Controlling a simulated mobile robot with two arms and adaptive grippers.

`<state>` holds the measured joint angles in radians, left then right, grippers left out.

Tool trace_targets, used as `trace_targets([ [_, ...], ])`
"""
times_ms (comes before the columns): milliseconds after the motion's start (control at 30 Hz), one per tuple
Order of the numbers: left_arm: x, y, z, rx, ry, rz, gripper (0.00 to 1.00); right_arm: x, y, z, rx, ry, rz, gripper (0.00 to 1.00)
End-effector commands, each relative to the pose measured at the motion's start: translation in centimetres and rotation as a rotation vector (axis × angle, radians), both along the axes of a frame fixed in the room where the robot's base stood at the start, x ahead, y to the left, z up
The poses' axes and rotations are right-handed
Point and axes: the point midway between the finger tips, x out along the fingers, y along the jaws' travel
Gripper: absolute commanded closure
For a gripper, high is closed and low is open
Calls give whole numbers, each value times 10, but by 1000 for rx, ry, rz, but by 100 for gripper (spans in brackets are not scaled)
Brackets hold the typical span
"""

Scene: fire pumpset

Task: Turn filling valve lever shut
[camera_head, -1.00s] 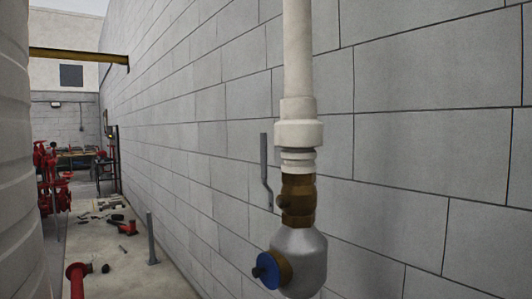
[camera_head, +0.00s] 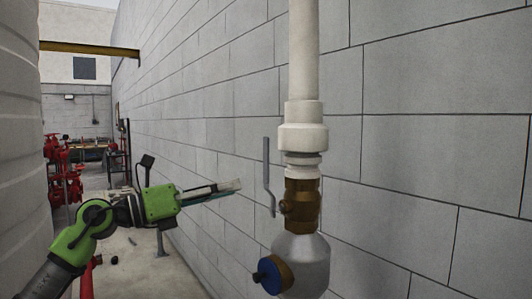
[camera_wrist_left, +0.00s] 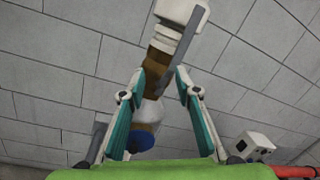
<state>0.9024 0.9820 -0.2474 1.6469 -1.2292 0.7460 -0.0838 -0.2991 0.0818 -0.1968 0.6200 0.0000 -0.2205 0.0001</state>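The filling valve is a brass body (camera_head: 301,205) on a white vertical pipe. Its thin grey lever (camera_head: 267,165) points upright, beside the pipe on its left. My left gripper (camera_head: 238,186) comes in from the left with its fingers pointing at the lever; a small gap remains between them. In the left wrist view the gripper (camera_wrist_left: 159,72) is open. The brass body (camera_wrist_left: 156,72) shows between its fingers, and the lever (camera_wrist_left: 190,40) runs upward near the right fingertip. Nothing is held. My right gripper is out of view.
The white pipe (camera_head: 303,60) stands close to a grey block wall (camera_head: 430,110). Below the valve is a silver fitting (camera_head: 303,262) with a blue disc (camera_head: 268,275). A large pale ribbed tank (camera_head: 20,130) stands at the left. Red pump equipment (camera_head: 62,175) is farther back.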

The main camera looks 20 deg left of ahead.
Motion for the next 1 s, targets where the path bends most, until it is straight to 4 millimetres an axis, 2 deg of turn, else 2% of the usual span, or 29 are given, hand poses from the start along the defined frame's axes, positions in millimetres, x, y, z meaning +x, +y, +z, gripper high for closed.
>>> trace_targets([
  [33,-19,-1,26,116,-67,20,70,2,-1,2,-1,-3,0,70],
  [100,-38,-2,47,239,-130,48,70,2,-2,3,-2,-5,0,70],
  [200,-55,0,63,355,-185,85,70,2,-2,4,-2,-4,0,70],
  [333,-60,-1,72,417,-211,108,70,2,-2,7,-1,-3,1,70],
  [467,-49,-11,74,422,-212,108,70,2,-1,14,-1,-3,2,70],
  [800,8,-57,76,418,-210,104,70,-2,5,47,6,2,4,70],
  [1000,32,-73,75,415,-212,107,70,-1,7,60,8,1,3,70],
])
